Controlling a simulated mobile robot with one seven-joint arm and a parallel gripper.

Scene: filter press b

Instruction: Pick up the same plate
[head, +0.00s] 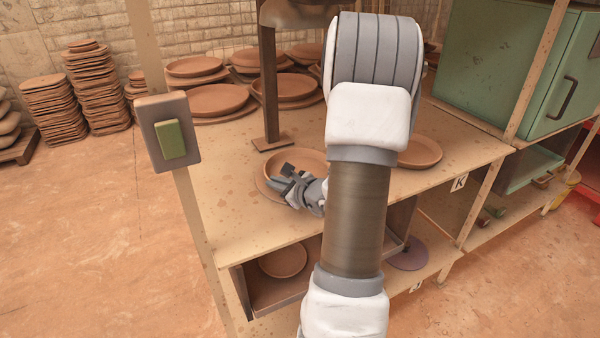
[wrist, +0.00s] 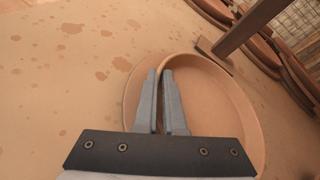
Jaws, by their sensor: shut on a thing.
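A round terracotta plate (head: 310,158) with a raised rim is on the upper shelf of the workbench, near the foot of the brown post. In the wrist view the plate (wrist: 215,105) fills the right middle. A flat round disc (wrist: 134,88) shows under its left side. My gripper (head: 283,172) is shut on the plate's left rim; in the wrist view its fingers (wrist: 160,72) straddle that rim. I cannot tell whether the plate touches the disc. My arm hides part of the plate's right side in the head view.
Another plate (head: 420,152) lies right of my arm. Several plates (head: 218,100) stand at the back of the bench. The brown post (head: 270,90) rises close behind the held plate. A lower compartment holds a plate (head: 283,260). A green cabinet (head: 510,70) stands at right.

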